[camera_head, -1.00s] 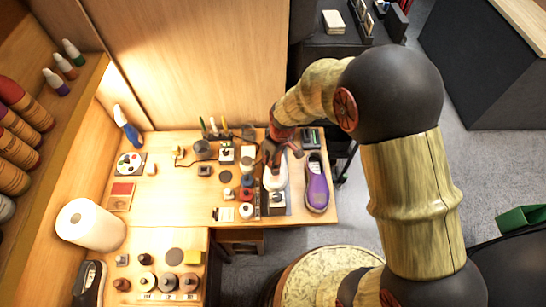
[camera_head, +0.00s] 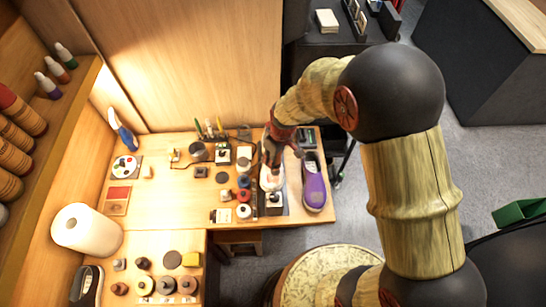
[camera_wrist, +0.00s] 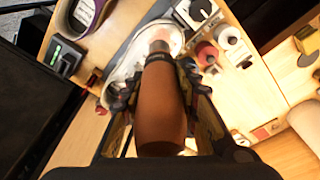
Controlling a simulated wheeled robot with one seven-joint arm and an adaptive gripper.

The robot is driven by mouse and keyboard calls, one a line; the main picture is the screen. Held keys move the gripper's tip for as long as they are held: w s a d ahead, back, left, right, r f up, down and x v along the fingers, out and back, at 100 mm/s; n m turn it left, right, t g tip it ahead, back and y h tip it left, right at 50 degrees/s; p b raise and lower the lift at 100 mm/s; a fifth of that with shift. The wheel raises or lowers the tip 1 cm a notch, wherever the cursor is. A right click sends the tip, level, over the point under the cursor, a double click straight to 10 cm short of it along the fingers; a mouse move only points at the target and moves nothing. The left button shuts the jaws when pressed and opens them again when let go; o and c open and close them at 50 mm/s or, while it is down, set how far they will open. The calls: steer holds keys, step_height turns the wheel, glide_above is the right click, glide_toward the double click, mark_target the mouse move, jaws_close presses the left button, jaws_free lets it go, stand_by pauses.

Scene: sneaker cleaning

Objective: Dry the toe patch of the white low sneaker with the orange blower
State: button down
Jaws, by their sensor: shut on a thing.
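My gripper (camera_wrist: 158,88) is shut on the orange blower (camera_wrist: 160,120), which looks brown-orange and has a dark nozzle. In the wrist view, the nozzle end lies over the toe area of the white low sneaker (camera_wrist: 125,68). I cannot tell whether it touches the shoe. The blower and my fingers hide part of the sneaker. In the head view my gripper (camera_head: 272,150) is above the white sneaker (camera_head: 268,182) near the table's right side, and little of the shoe shows.
A purple shoe (camera_head: 315,188) stands close to the right, near the table edge. A dark device (camera_head: 306,137) is behind it. Small jars (camera_head: 243,195) and boxes stand just left. A paper roll (camera_head: 87,229) is far left. The table's middle left is mostly clear.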

steer(key=shift+d, duration=0.1)
steer(key=shift+r, duration=0.15)
stand_by(0.3)
step_height(320, 180, up, 7)
steer(key=p, duration=0.3)
steer(key=shift+p, duration=0.4)
stand_by(0.3)
